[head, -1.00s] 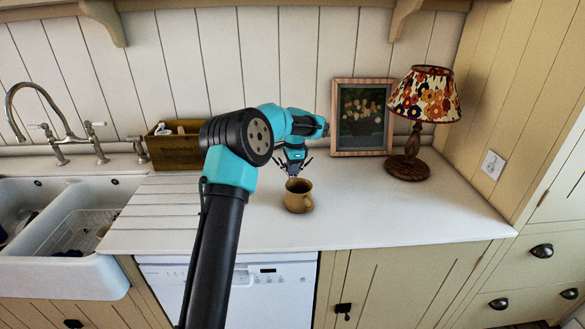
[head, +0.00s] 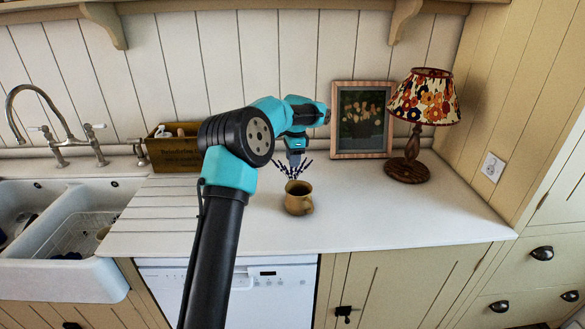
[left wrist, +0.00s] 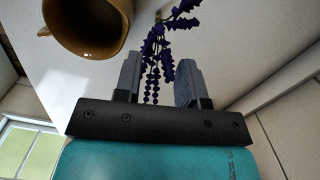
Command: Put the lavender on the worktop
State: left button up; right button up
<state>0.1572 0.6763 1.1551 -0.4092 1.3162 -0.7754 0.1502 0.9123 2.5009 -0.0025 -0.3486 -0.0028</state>
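The lavender (head: 292,171), purple spikes fanned out, shows just above and behind the rim of the tan mug (head: 299,199) in the head view. Its lower part is hidden there. My left gripper (head: 294,162) is over the lavender. Its fingers (left wrist: 158,75) are apart, with gaps on both sides of the spikes. My right gripper is out of view.
The white worktop (head: 380,218) is clear in front and to the right of the mug. A framed picture (head: 361,120) and a patterned lamp (head: 425,100) stand at the back right. A wooden box (head: 175,153) stands at the back left, near the double sink (head: 75,240).

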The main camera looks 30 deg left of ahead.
pick_arm(q)
notch_tip(320, 180, up, 7)
jog(key=shift+w+d, duration=0.2)
dwell(0.6)
